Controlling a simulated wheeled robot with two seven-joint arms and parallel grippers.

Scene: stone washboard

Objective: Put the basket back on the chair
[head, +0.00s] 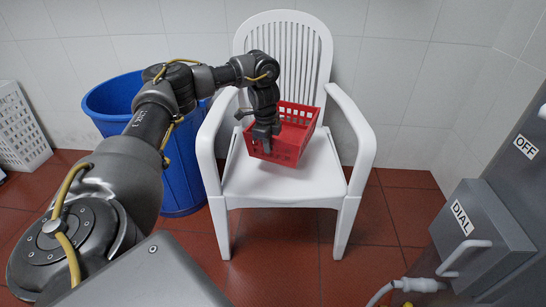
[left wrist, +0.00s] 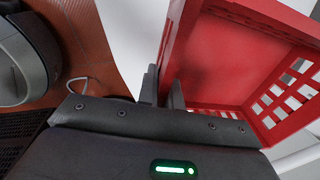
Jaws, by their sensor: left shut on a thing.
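The red basket (head: 299,133) is over the seat of the white plastic chair (head: 280,187), between its armrests. The basket looks slightly tilted, and I cannot tell whether its bottom touches the seat. My left gripper (head: 263,144) comes down on the basket's near left side and is shut on its wall. In the left wrist view, the fingers of my left gripper (left wrist: 163,90) pinch the edge of the basket (left wrist: 225,55), and its inside and slotted side show. The gripper hides part of the basket's left side in the head view. My right gripper is not in view.
A blue bin (head: 183,165) stands left of the chair, close to its leg. A white slatted basket (head: 18,130) is at the far left. A grey box labelled DIAL (head: 472,232) with a handle is at the right. Red floor tiles are clear before the chair.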

